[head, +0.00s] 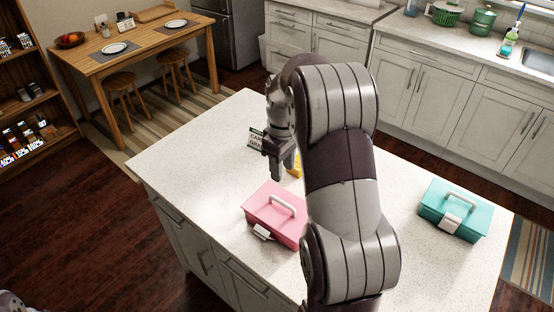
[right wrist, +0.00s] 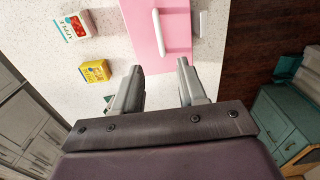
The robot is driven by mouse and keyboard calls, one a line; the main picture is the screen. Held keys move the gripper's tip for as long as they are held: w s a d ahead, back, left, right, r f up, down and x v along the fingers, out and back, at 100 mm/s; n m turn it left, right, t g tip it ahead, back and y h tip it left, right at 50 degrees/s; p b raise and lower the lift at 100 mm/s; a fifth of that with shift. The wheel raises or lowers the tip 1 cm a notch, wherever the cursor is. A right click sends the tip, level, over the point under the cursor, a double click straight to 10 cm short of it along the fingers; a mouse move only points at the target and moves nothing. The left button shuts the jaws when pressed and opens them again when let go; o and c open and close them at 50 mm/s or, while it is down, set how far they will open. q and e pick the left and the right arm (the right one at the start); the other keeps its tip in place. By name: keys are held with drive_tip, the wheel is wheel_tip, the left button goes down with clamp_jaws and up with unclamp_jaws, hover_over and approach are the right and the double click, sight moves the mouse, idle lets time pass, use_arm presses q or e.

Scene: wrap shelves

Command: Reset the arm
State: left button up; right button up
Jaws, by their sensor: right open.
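My right arm rises across the middle of the head view, bent at the top. Its gripper (head: 282,164) points down over the white island counter, above and behind the pink box (head: 268,222). In the right wrist view the two fingers (right wrist: 160,66) are apart with nothing between them. The pink box with its pale handle also shows there (right wrist: 155,30), just beyond the fingertips. My left gripper is not in view; only a small grey part of my body shows in the bottom left corner of the head view.
A teal box (head: 440,214) stands on the island's right side. Behind the gripper are a small labelled box (head: 256,140) and a yellow box (head: 295,167), partly hidden by my arm. The right wrist view shows the yellow box (right wrist: 95,71) and a red-and-white box (right wrist: 75,27).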

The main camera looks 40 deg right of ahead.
drive_tip(key=s+a+f+m, duration=0.1)
drive_tip(key=s+a+f, duration=0.1)
drive_tip(key=s+a, duration=0.4)
drive_tip(key=s+a+f+m+t, duration=0.1)
drive_tip(key=s+a+f+m, duration=0.1)
drive_tip(key=s+a, duration=0.4)
drive_tip(key=a, duration=0.5)
drive_tip(key=shift+s, duration=0.2)
drive_tip(key=shift+s+a+r, duration=0.1)
drive_tip(key=shift+s, duration=0.05)
